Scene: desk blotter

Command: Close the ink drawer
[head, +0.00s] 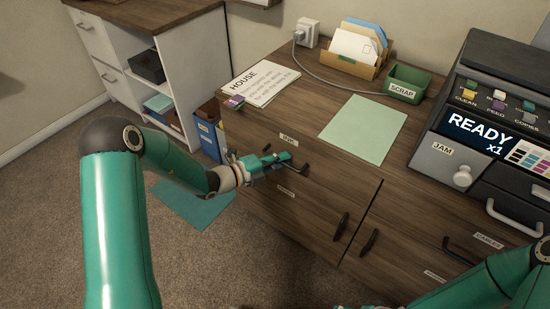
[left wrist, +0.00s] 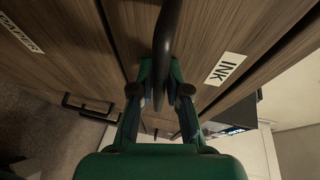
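The ink drawer's front, marked by the INK label (head: 288,139), is on the wooden cabinet at the middle of the head view. The label also shows in the left wrist view (left wrist: 226,68). My left gripper (head: 289,161) is at this front. In the left wrist view its two fingertips (left wrist: 161,68) lie on either side of a dark bar handle (left wrist: 167,30) and appear to press on it. The gripper hides part of the handle in the head view. I cannot tell how far the drawer stands out. Only part of my right arm shows, at the lower right; its gripper is out of view.
On the cabinet top are a printed paper stack (head: 262,85), a green sheet (head: 363,128), a green SCRAP bin (head: 408,82) and an envelope holder (head: 356,54). A printer (head: 500,90) stands at right. Blue binders (head: 209,130) stand on the floor at left.

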